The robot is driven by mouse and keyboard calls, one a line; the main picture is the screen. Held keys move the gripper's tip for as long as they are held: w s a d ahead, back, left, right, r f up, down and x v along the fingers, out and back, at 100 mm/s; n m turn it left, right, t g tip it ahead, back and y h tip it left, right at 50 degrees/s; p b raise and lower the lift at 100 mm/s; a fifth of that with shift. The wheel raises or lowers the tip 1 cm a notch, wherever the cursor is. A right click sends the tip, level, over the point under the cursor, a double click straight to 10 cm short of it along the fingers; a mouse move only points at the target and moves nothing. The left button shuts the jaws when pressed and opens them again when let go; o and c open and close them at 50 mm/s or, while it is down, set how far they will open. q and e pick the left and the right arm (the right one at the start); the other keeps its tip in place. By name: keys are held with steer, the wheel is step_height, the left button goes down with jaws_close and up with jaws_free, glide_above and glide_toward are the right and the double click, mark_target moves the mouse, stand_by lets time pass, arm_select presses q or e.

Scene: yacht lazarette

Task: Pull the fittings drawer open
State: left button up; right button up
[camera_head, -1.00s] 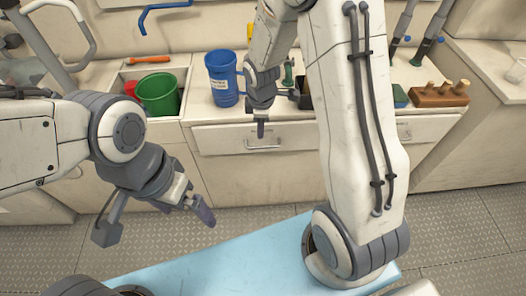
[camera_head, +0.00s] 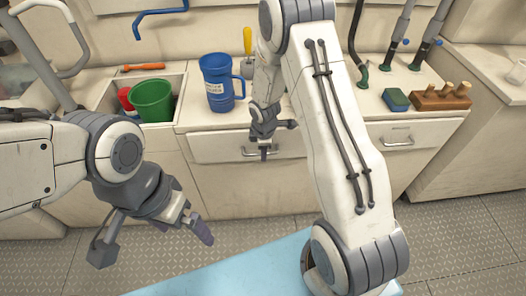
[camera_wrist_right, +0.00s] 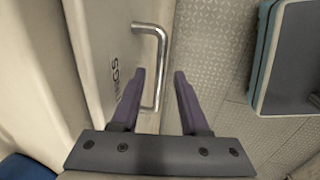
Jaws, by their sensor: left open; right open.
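The fittings drawer has a pale front (camera_head: 215,148) with a metal bar handle (camera_head: 246,153), under the counter; the drawer looks closed. In the right wrist view, its front (camera_wrist_right: 100,25) carries lettering that ends in "NGS", and the handle (camera_wrist_right: 162,50) runs between my purple fingers. In the head view my right gripper (camera_head: 264,152) partly hides the handle. My left gripper (camera_head: 190,226) is open and empty, low in front of the cabinets and away from the drawer.
A blue mug (camera_head: 217,85), a green bucket (camera_head: 153,100) and an orange-handled tool (camera_head: 143,68) are on or in the counter at left. A second drawer handle (camera_head: 398,142) is at right.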

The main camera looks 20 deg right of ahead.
jaws_close()
stand_by(1.4)
